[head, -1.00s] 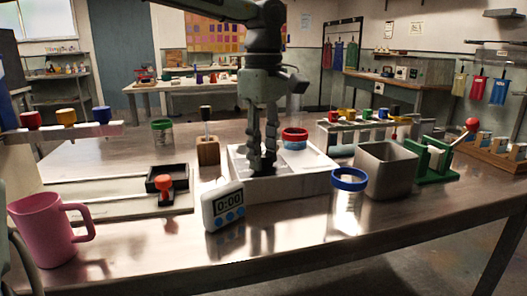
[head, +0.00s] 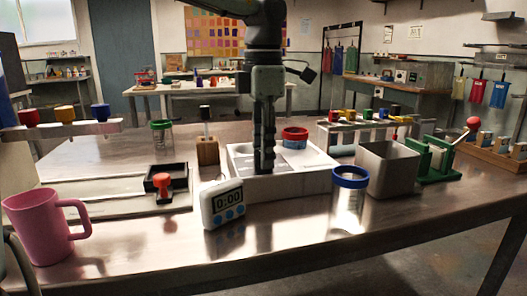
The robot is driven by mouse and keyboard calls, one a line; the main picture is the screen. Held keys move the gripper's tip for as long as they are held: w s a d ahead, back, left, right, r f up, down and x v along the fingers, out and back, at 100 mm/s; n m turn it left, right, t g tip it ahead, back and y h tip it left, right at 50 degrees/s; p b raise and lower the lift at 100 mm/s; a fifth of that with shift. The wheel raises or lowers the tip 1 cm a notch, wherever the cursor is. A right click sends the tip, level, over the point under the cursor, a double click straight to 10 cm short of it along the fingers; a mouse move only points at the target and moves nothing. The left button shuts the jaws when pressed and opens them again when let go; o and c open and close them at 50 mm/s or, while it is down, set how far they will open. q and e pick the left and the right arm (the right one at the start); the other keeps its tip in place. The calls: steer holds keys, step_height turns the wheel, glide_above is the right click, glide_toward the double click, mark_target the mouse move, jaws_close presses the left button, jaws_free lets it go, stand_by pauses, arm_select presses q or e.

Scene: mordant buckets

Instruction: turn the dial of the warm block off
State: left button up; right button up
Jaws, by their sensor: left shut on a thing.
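The warm block (head: 310,182) is a low white box on the steel table at the centre of the head view. A red-rimmed jar (head: 295,138) sits in its right rear part. My left gripper (head: 264,168) points straight down over the block's left front part. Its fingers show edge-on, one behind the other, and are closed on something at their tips. That is most likely the dial, which is hidden behind the fingers, so its setting cannot be read. My right gripper is not in view.
A white timer (head: 222,205) reading 0:00 stands close at the block's front left. A blue-lidded jar (head: 349,200) and a grey bin (head: 387,170) stand to the right. A pink mug (head: 38,228) is at the left. The table's front middle is clear.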

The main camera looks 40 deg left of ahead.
arm_select(q)
steer(key=shift+n, duration=1)
steer(key=n, duration=0.2)
steer(key=shift+n, duration=0.3)
steer(key=n, duration=0.4)
steer(key=shift+b, duration=0.3)
steer(key=shift+n, duration=1.9)
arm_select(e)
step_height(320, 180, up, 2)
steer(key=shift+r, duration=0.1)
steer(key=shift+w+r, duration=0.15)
arm_select(q)
steer(key=o, duration=1.1)
steer(key=shift+o, duration=0.3)
